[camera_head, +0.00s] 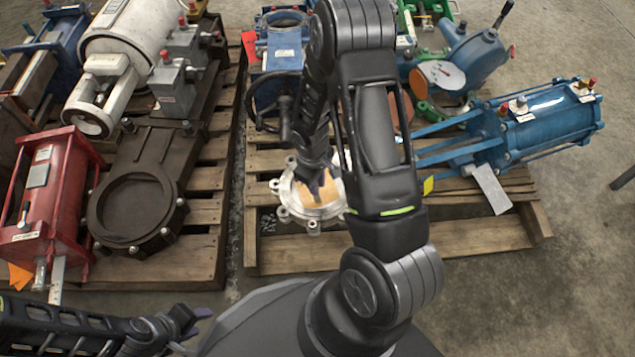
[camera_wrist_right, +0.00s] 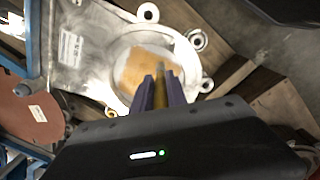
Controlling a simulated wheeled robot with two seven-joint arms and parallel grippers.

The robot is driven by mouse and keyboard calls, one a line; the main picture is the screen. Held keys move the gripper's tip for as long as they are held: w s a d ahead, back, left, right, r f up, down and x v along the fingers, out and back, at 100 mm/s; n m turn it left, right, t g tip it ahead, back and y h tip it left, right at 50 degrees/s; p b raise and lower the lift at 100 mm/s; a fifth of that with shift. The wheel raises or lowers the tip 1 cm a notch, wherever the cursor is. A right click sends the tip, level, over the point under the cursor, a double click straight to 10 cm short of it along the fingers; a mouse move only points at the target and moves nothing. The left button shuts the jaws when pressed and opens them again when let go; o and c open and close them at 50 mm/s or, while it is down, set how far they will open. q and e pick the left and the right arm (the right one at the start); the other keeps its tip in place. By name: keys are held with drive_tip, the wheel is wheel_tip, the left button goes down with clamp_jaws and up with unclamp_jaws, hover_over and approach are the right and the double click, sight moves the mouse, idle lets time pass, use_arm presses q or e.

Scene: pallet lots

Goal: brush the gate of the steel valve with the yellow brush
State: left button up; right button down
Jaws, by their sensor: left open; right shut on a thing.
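The steel valve (camera_head: 288,204) is a bright metal ring with bolt lugs on the right pallet. It also shows in the right wrist view (camera_wrist_right: 95,50), with a flat labelled body. Its round gate carries a tan patch (camera_wrist_right: 143,66), which my arm partly hides in the head view. My right gripper (camera_head: 320,187) is over the ring's opening, its purple fingers shut on the yellow brush (camera_wrist_right: 160,88). The brush points into the opening; I cannot tell whether its tip touches the gate. My left gripper (camera_head: 190,325) is open and empty at the lower left, away from the valve.
A blue valve with a handwheel (camera_head: 278,55) stands behind the steel valve. A blue actuator (camera_head: 545,118) lies to the right. A dark valve (camera_head: 133,207) and a red actuator (camera_head: 40,195) lie on the left pallet.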

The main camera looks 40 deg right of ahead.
drive_tip(key=shift+s+d+r, duration=0.1)
drive_tip(key=shift+s+d, duration=0.15)
drive_tip(key=shift+d, duration=0.3)
drive_tip(key=shift+s+d+r, duration=0.1)
drive_tip(key=shift+s+d, duration=0.1)
drive_tip(key=shift+d, duration=0.35)
drive_tip(key=shift+w+a+f, duration=0.1)
drive_tip(key=shift+w+a, duration=0.15)
drive_tip(key=shift+a, duration=0.35)
drive_tip(key=shift+w+a+f, duration=0.1)
drive_tip(key=shift+w+a, duration=0.1)
drive_tip(key=shift+a, duration=0.35)
drive_tip(key=shift+s+d+r, duration=0.1)
drive_tip(key=shift+s+d, duration=0.15)
drive_tip(key=shift+d, duration=0.35)
drive_tip(key=shift+s+d+r, duration=0.1)
drive_tip(key=shift+s+d, duration=0.1)
drive_tip(key=shift+d, duration=0.35)
drive_tip(key=shift+p, duration=0.35)
drive_tip(key=shift+w+a+r+p, duration=0.1)
drive_tip(key=shift+a+r+p, duration=0.05)
drive_tip(key=shift+r+p, duration=1.2)
drive_tip(key=shift+a+r+p, duration=0.1)
drive_tip(key=shift+r+p, duration=0.85)
drive_tip(key=shift+r, duration=0.65)
